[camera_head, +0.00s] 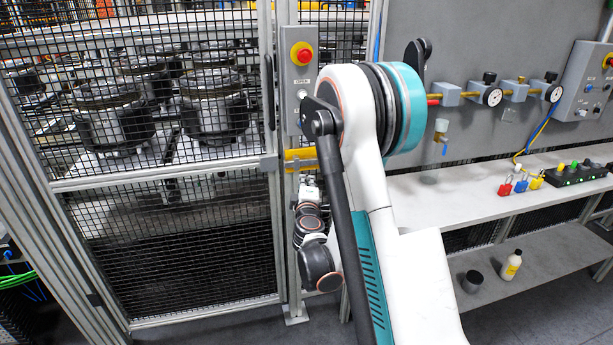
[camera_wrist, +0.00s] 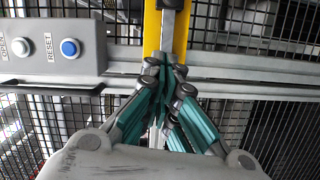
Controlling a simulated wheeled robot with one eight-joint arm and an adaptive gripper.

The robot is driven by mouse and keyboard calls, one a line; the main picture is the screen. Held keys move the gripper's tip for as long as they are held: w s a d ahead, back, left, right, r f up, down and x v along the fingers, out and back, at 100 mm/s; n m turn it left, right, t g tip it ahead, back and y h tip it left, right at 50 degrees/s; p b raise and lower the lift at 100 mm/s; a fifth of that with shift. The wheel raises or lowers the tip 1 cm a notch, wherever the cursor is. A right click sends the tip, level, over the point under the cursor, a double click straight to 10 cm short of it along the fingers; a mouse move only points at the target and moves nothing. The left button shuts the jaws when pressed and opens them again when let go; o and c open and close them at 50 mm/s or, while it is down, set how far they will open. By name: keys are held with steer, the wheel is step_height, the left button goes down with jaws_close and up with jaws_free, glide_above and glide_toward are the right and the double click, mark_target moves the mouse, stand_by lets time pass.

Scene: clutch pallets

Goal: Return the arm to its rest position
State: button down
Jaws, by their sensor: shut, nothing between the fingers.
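My arm, white with teal and black joints, fills the middle of the head view. It is raised and folded in front of the cage door post. My gripper (camera_wrist: 168,72) shows in the wrist view with its teal fingers closed together and nothing between them. Its tips point toward a yellow latch (camera_wrist: 176,28) on the cage frame. I cannot tell whether they touch it. The yellow latch also shows in the head view (camera_head: 300,158), partly hidden by my arm. My gripper is not clearly seen in the head view.
A mesh cage door (camera_head: 170,180) stands left, with clutch parts behind it. A grey button box (camera_wrist: 50,46) is near my gripper. A shelf (camera_head: 450,190) with padlocks (camera_head: 521,184) is right. A bottle (camera_head: 511,265) and dark cup (camera_head: 473,281) stand on the lower shelf.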

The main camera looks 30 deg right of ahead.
steer(key=shift+s, duration=0.1)
stand_by(0.5)
steer(key=s+a+r+m+g+y, duration=0.1)
steer(key=s+a+r+m+g, duration=0.15)
steer(key=s+r+m, duration=0.2)
steer(key=s+a+r+m+g+y, duration=0.1)
steer(key=s+a+r+m+g, duration=0.1)
steer(key=s+a+r+m, duration=0.25)
steer(key=s+a+g+y, duration=0.1)
steer(key=s+a+y, duration=0.1)
steer(key=s+a, duration=0.3)
steer(key=s+a+f+m+g+y, duration=0.1)
steer(key=s+a, duration=0.4)
steer(key=s, duration=0.6)
steer(key=s+a+f+g+y, duration=0.1)
steer(key=s+a+y, duration=0.2)
steer(key=s+a, duration=0.3)
steer(key=s, duration=0.3)
steer(key=shift+g+y, duration=0.35)
steer(key=shift+y, duration=0.05)
steer(key=shift+a, duration=0.1)
